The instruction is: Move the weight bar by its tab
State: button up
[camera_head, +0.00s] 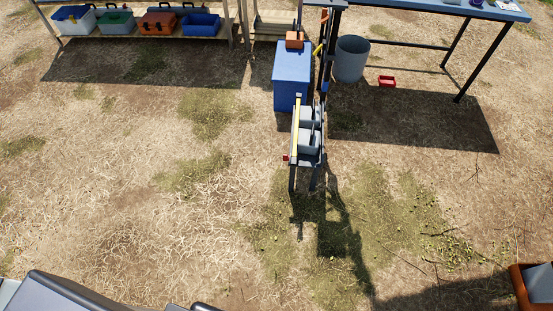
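A narrow dark stand (305,165) is upright near the middle of the camera_head view. Two grey blocks (309,138) sit on it, one behind the other. A long thin yellow bar (296,127) runs along its left side. A small red piece (286,158) sticks out at its near left end. I cannot tell for certain which of these parts is the weight bar or its tab. My gripper is not in view; only grey parts of my own body show along the bottom left edge.
A blue box (291,78) with an orange item on top is behind the stand. A grey bucket (351,59) and a red tray (387,81) are by the blue-topped table (450,8). A bench with bins (201,24) is back left. An orange-sided box (520,288) is bottom right. Open ground lies in front.

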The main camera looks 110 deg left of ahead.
aim_at(294, 159)
jog(key=z, duration=0.45)
jog(key=k, duration=0.15)
jog(key=u, duration=2.15)
jog(key=k, duration=0.3)
jog(key=u, duration=1.7)
jog(key=k, duration=0.65)
jog(key=z, duration=0.35)
jog(key=i, duration=0.5)
jog(key=z, duration=0.05)
